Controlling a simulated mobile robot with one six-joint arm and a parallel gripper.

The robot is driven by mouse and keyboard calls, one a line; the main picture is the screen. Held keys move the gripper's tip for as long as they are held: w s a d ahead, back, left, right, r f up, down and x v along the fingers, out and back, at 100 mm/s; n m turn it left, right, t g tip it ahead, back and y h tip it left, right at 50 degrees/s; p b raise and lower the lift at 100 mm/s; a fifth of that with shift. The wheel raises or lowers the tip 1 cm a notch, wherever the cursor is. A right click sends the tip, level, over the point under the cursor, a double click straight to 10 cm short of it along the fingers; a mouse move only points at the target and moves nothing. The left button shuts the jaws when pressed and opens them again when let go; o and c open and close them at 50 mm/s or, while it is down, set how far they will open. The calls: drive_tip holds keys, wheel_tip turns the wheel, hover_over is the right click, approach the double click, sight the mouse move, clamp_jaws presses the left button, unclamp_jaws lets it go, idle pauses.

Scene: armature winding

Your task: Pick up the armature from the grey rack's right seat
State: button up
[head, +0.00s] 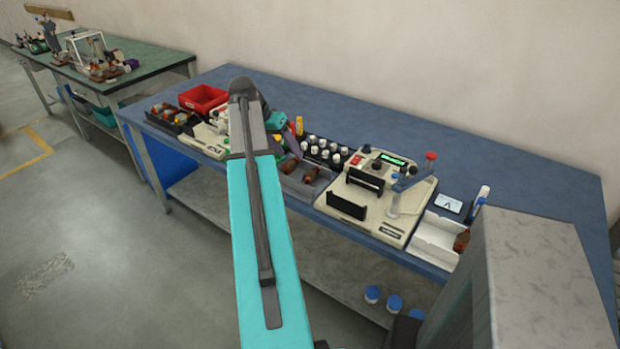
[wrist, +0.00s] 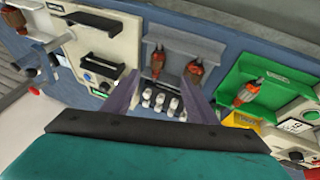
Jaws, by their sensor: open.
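The grey rack (head: 301,190) stands near the middle of the blue bench. Two brown-orange armatures lie in it, one in the right seat (head: 311,174) and one in the left seat (head: 290,164). The wrist view is turned round: the rack (wrist: 182,48) is ahead of the fingers, with the right-seat armature (wrist: 157,62) at the picture's left and the left-seat one (wrist: 194,72) at its right. My gripper (wrist: 160,98) is open and empty, above white-topped bobbins behind the rack. In the head view my arm hides part of the gripper.
White-topped bobbins (head: 325,152) stand behind the rack. A winding machine (head: 400,224) is close on its right. A green fixture (wrist: 278,65) holding an armature is on its other side. A white tray (head: 434,236) is farther right; a red bin (head: 202,98) is at the left.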

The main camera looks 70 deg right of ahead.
drive_tip(key=shift+s+r, duration=0.1)
drive_tip(key=shift+r, duration=0.05)
drive_tip(key=p, duration=0.2)
approach(307, 173)
drive_tip(key=shift+x, duration=2.5)
drive_tip(key=shift+p+x, duration=0.6)
drive_tip(key=shift+x, duration=2)
drive_tip(key=shift+a, duration=0.1)
drive_tip(key=shift+c, duration=0.5)
